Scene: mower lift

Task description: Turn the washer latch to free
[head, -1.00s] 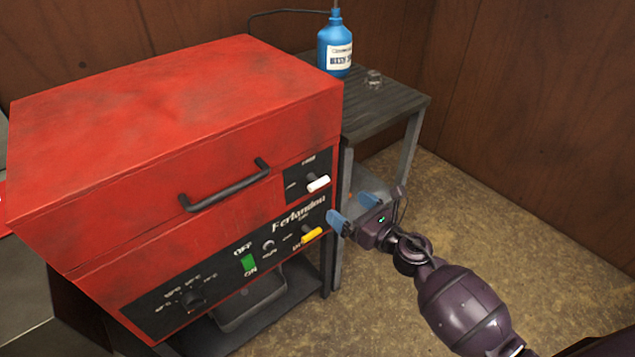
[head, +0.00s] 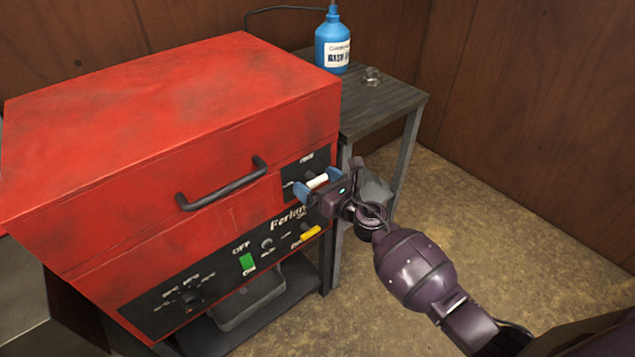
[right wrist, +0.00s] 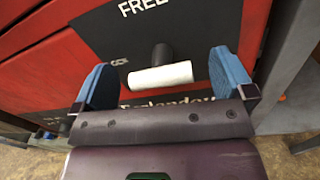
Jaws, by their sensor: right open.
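The red washer (head: 150,120) stands at the left with its lid down. Its latch (head: 317,181) has a white handle on a dark plate at the upper right of the front. In the right wrist view the latch handle (right wrist: 160,77) lies nearly level, and "FREE" is printed above it. My right gripper (head: 318,184) is at the latch, open. Its blue fingers (right wrist: 165,82) stand on either side of the white handle, with gaps visible at both ends. I cannot tell how deep the fingers reach around it. My left gripper is out of view.
A yellow-handled lever (head: 311,233), a green switch (head: 247,262) and a black dial (head: 192,298) are on the lower front panel. A black lid handle (head: 222,187) is close by. A grey side table (head: 385,112) with a blue bottle (head: 332,45) stands behind right. Floor at right is clear.

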